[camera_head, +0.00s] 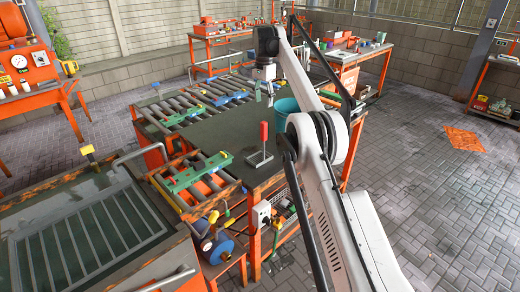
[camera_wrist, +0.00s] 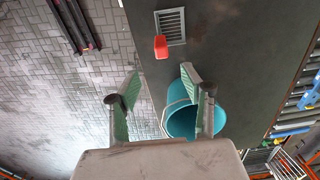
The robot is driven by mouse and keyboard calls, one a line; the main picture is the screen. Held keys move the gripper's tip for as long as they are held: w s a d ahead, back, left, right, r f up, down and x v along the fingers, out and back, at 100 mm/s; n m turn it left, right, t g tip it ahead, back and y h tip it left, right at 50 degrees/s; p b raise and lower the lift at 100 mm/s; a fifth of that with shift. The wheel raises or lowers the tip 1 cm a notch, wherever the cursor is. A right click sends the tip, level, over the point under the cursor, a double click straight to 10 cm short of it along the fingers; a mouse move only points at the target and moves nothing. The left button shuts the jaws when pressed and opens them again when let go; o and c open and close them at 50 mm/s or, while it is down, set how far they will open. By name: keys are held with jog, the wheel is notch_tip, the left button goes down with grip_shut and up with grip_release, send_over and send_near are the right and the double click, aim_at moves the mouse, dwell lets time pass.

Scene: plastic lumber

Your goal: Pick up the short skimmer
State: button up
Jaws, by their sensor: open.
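The short skimmer, with its red upright handle (camera_head: 264,133) and flat metal plate (camera_head: 258,159), stands on the dark table top. In the wrist view its red handle (camera_wrist: 161,47) and slotted plate (camera_wrist: 172,26) show beyond my fingertips. My gripper (camera_head: 264,97) is open and empty above the table, behind the skimmer and higher than its handle. In the wrist view my gripper (camera_wrist: 160,84) has its two green-padded fingers apart, with nothing between them touching.
A teal bucket (camera_head: 286,113) stands close by my gripper; it also shows under the right finger in the wrist view (camera_wrist: 182,121). Roller rails with green clamps (camera_head: 197,172) flank the table top (camera_head: 217,131). The table top around the skimmer is mostly clear.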

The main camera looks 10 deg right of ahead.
jog(key=b, duration=0.3)
send_over(264, 130)
jog(key=w, duration=0.1)
notch_tip(264, 130, down, 8)
jog(key=shift+w+f, duration=0.1)
jog(key=shift+w+d+f+p, duration=0.1)
jog(key=shift+f+p, duration=0.1)
jog(key=shift+f, duration=1.4)
jog(key=shift+w+f+p, duration=0.1)
jog(key=shift+f+p, duration=0.1)
jog(key=shift+f, duration=1.4)
grip_shut()
